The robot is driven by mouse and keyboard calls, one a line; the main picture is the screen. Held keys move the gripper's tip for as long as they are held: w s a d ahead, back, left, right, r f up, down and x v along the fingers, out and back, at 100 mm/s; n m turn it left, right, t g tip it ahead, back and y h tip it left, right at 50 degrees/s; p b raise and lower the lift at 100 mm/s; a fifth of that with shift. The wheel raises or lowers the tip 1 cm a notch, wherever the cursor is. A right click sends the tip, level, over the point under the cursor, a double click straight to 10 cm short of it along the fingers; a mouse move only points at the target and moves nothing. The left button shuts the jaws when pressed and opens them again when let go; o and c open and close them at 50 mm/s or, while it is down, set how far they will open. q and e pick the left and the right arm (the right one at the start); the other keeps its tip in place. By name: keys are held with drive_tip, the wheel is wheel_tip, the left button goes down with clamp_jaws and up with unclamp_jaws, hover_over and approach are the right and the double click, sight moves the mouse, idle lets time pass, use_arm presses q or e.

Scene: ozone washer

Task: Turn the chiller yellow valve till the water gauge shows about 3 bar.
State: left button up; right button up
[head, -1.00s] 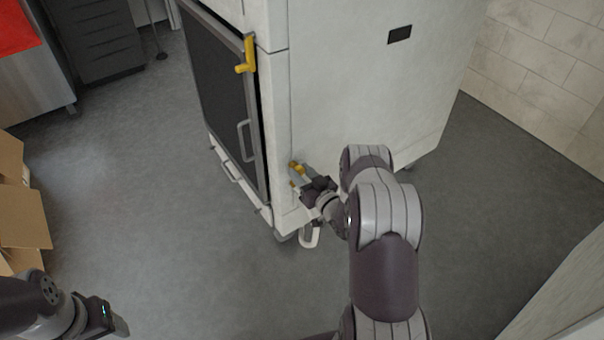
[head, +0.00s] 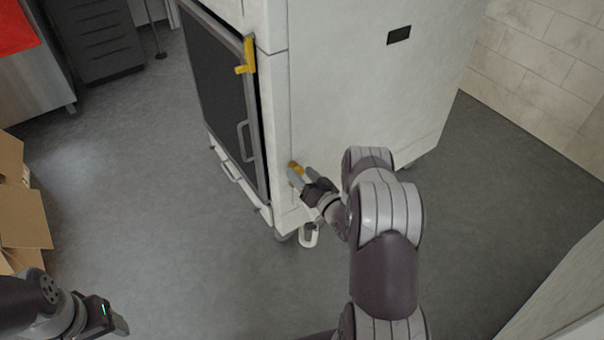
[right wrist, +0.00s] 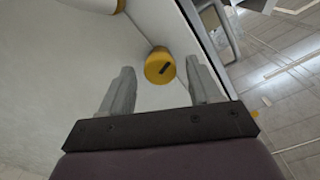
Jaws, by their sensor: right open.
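The chiller is the large white cabinet (head: 350,100). Its yellow valve (head: 297,167) is a small knob low on the side panel, near the front corner. In the right wrist view it is a round yellow knob (right wrist: 158,68) with a dark slot on its face. My right gripper (right wrist: 160,66) is open, with one finger to each side of the knob and visible gaps between. In the head view my right gripper (head: 304,176) partly covers the valve. My left gripper (head: 118,320) is at the lower left, away from the cabinet; its jaw state is unclear. No readable water gauge shows.
A dark front door (head: 222,90) with a yellow latch (head: 247,62) is at the cabinet's left. Cardboard boxes (head: 24,218) stand at the left edge. A tiled wall (head: 550,65) is at the right. The grey floor (head: 170,230) left of the cabinet is clear.

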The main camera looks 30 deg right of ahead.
drive_tip(key=s+p, duration=0.2)
drive_tip(key=s, duration=1)
drive_tip(key=shift+d+p, duration=0.4)
drive_tip(key=shift+d, duration=0.05)
